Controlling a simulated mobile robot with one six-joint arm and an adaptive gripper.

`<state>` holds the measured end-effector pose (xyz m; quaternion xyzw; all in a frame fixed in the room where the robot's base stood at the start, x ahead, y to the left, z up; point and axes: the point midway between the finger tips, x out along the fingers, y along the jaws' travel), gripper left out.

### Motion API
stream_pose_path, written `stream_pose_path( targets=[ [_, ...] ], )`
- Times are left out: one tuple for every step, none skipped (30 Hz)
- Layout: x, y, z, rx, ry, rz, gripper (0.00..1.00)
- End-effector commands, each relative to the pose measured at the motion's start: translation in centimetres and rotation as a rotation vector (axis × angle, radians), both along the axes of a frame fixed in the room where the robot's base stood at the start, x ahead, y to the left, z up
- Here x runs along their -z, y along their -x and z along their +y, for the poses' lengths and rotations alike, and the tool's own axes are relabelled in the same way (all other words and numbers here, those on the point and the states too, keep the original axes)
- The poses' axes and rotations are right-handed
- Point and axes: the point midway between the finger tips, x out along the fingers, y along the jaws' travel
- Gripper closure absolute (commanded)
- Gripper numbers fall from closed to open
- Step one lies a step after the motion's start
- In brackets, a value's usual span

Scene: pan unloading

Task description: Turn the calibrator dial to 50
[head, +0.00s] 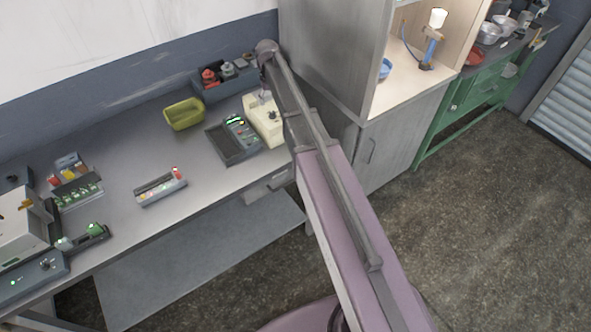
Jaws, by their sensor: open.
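A cream box-shaped device (256,125), which looks like the calibrator, stands on the grey bench beside a dark device with green lights. A dark round dial (272,115) shows on its top. The number it points to is too small to read. My arm reaches over the bench along the right side of the box. My gripper (265,97) hangs just above the far part of the box, close to the dial, and is open. Its fingertips are small and partly unclear, and I cannot tell whether they touch anything. My arm hides the right side of the box.
The dark device (233,138) sits left of the box. A blue-grey bin (222,90) and a yellow-green tray (183,114) stand behind. A tall grey cabinet (325,60) rises close on the right. More instruments (25,225) stand at the left. The bench middle has free room.

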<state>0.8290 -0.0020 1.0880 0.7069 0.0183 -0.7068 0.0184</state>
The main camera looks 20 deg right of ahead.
Motion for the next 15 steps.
stream_pose_path(
  targets=[
    [-0.9,0.0,0.0,0.000,0.000,0.000,0.26],
    [-1.2,0.0,0.0,0.000,0.000,0.000,0.26],
    [-1.5,0.0,0.0,0.000,0.000,0.000,0.26],
    [-1.7,0.0,0.0,0.000,0.000,0.000,0.26],
    [-2.0,0.0,0.0,0.000,0.000,0.000,0.26],
    [-2.3,0.0,0.0,0.000,0.000,0.000,0.26],
    [-2.6,0.0,0.0,0.000,0.000,0.000,0.26],
    [-2.8,0.0,0.0,0.000,0.000,0.000,0.26],
    [-3.2,0.0,0.0,0.000,0.000,0.000,0.26],
    [-3.4,0.0,0.0,0.000,0.000,0.000,0.26],
    [-3.7,0.0,0.0,0.000,0.000,0.000,0.26],
    [-4.0,0.0,0.0,0.000,0.000,0.000,0.26],
    [-4.3,0.0,0.0,0.000,0.000,0.000,0.26],
    [-4.5,0.0,0.0,0.000,0.000,0.000,0.26],
    [-4.9,0.0,0.0,0.000,0.000,0.000,0.26]
  ],
)
